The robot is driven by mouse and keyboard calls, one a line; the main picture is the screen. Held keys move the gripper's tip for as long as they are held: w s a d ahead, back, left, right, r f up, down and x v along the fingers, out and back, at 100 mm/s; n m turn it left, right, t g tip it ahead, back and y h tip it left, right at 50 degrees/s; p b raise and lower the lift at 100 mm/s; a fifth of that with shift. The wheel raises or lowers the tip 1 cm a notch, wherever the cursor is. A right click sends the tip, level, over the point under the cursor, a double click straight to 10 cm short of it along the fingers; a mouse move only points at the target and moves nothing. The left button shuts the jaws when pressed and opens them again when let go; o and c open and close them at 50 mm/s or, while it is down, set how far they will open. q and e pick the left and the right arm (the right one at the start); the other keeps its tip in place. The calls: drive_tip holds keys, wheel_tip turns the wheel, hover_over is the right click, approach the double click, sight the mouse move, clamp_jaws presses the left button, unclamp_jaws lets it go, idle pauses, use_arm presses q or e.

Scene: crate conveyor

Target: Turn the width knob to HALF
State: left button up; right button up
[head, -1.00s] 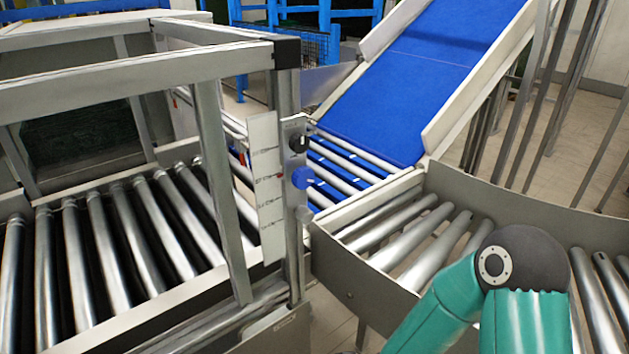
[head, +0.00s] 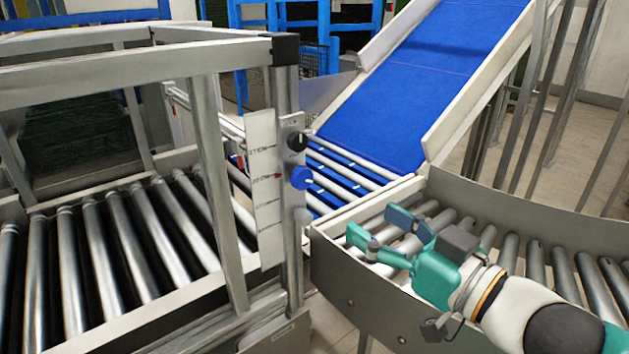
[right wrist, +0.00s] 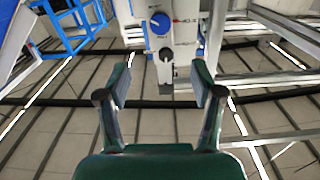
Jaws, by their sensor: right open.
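A blue knob (head: 301,177) and a black knob (head: 297,140) sit one above the other on a grey plate on the frame post, the black one on top. I cannot read which is the width knob. A white scale panel (head: 265,225) with small unreadable labels and a red mark stands beside them. My right gripper (head: 378,228) is open and empty, to the right of and below the knobs, apart from them. In the right wrist view, the blue knob (right wrist: 160,23) and black knob (right wrist: 166,55) appear beyond the open fingers (right wrist: 161,78). My left gripper is not in view.
The metal frame (head: 215,180) stands left of the knobs over a roller bed (head: 110,240). A blue belt (head: 410,85) slopes up behind. The curved roller conveyor's side wall (head: 365,295) lies below my right gripper.

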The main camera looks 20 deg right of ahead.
drive_tip(key=b, duration=0.2)
approach(306, 179)
drive_tip(key=x, duration=0.8)
drive_tip(key=shift+w+a, duration=0.1)
drive_tip(key=shift+x, duration=0.8)
